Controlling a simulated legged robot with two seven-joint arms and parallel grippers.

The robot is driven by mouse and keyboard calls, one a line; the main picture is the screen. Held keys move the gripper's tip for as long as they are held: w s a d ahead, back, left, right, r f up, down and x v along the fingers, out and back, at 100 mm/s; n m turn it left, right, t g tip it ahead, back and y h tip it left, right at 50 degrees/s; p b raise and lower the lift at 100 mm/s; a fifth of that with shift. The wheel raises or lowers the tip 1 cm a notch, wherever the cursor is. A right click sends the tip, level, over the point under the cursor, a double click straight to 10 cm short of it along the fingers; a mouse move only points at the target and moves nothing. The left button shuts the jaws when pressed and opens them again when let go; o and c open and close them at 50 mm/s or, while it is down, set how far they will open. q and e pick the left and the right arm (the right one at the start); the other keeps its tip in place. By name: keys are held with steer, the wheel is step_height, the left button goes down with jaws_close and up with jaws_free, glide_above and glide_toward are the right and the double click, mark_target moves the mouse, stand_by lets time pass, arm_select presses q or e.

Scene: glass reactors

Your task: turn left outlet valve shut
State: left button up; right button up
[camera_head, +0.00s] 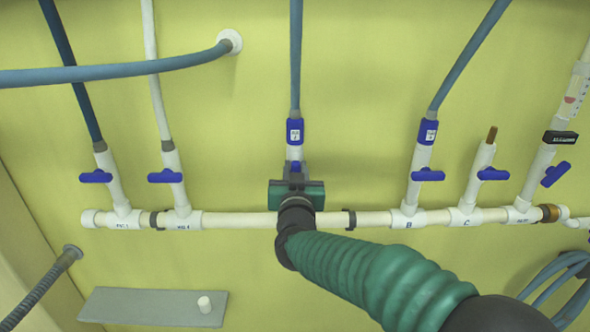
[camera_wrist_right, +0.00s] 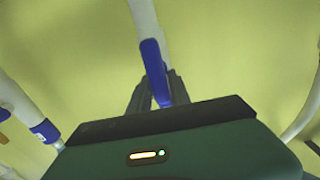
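My right gripper (camera_head: 295,170) is at the middle valve of the white pipe row, its green body in front of the pipe. In the right wrist view its two dark fingers (camera_wrist_right: 158,88) stand on either side of a blue valve handle (camera_wrist_right: 158,72). The handle fills most of the gap; I cannot tell whether both fingers press on it. In the head view only a small blue part of this handle (camera_head: 295,166) shows above the gripper, below a blue labelled fitting (camera_head: 295,132). The handle's angle is mostly hidden. My left gripper is not in view.
Other blue-handled valves stand left (camera_head: 96,177), (camera_head: 165,176) and right (camera_head: 428,175), (camera_head: 493,174), (camera_head: 555,174). A blue hose (camera_head: 120,70) crosses the upper left. A grey shelf (camera_head: 130,306) with a white cap (camera_head: 204,304) is at lower left. Coiled hoses (camera_head: 560,285) hang lower right.

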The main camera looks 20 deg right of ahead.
jaws_close()
